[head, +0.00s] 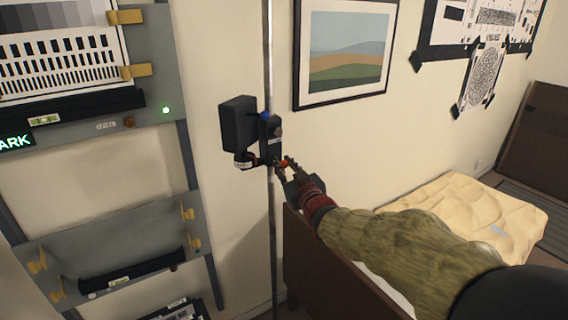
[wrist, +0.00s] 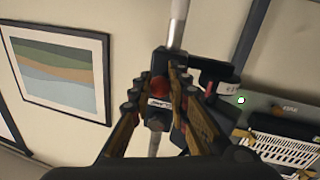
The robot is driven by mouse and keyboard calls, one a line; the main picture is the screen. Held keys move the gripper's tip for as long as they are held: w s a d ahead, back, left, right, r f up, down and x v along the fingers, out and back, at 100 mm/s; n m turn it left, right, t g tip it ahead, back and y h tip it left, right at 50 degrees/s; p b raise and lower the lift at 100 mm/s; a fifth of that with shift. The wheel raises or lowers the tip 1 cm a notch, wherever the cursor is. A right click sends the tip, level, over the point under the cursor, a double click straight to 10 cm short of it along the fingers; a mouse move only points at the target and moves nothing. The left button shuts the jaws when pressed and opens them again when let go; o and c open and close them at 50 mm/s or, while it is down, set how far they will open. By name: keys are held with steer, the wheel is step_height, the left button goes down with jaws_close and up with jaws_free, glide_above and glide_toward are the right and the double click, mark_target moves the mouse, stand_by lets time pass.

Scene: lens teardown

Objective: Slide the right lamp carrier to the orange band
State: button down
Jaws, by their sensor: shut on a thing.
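The right lamp carrier (head: 271,130) is a black block on a thin upright metal pole (head: 269,50), with a boxy black lamp head (head: 238,124) on its left side. My gripper (head: 281,165) is at the carrier's lower right, its fingers closed on it. In the wrist view the carrier (wrist: 160,64) sits on the pole (wrist: 179,24), between the fingers of my gripper (wrist: 163,98). A small orange-red spot (head: 285,162) shows at my fingertips; I cannot tell whether it is a knob or the band. No orange band is clear elsewhere on the pole.
A grey rack (head: 170,70) with a test chart stands at the left, with a lower shelf (head: 100,245). A framed picture (head: 345,50) hangs behind the pole. A brown panel (head: 330,265) stands below my arm, and a bed (head: 470,215) is at the right.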

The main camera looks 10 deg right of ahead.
steer(key=shift+f, duration=0.5)
steer(key=shift+r, duration=0.1)
steer(key=c, duration=1.7)
jaws_free()
steer(key=shift+s, duration=0.1)
steer(key=s, duration=0.4)
steer(key=s+d, duration=0.1)
steer(key=s, duration=0.6)
steer(key=shift+s+d, duration=0.2)
steer(key=shift+s, duration=0.2)
